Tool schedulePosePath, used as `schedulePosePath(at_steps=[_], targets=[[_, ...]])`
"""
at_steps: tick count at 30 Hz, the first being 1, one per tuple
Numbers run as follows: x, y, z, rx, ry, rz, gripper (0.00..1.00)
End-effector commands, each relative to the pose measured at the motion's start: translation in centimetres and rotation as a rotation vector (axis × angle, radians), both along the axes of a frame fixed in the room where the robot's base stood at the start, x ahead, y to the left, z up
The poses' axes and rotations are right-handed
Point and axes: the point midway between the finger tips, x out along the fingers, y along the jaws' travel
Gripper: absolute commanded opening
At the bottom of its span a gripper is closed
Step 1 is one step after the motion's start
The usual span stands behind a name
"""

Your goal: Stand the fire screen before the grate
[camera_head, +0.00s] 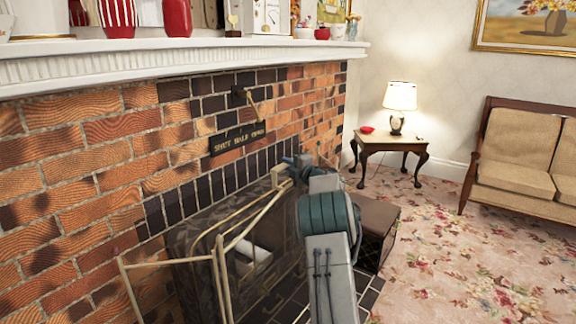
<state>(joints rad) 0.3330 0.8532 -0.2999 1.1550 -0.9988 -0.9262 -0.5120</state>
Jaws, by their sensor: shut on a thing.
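The fire screen (221,262) is a folding, brass-coloured frame with dark, see-through panels. It stands at an angle in front of the fireplace opening, in the lower middle of the view. My gripper (284,171) is shut on the screen at its upper right end; my arm hides part of the fingers and that side of the screen. The grate is hard to make out in the dark opening behind the screen. A pale shape (252,259) shows through the panels. The screen's feet are cut off or hidden, so I cannot tell whether they touch the hearth.
A brick wall (70,170) and white mantel (170,65) stand at the left, with a small dark sign (238,138) above the opening. A dark brown box (378,228) stands right of my arm. A lamp table (393,142) and sofa (520,160) are farther off; flowered carpet (470,260) is clear.

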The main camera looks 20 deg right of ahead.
Motion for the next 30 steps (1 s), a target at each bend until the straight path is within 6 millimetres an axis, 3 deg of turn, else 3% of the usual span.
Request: schedulePosePath(at_steps=[1,30], targets=[[0.0,0.06,0.6,0.001,-0.011,0.002,0.0],[0.0,0.08,-0.13,0.001,-0.011,0.002,0.0]])
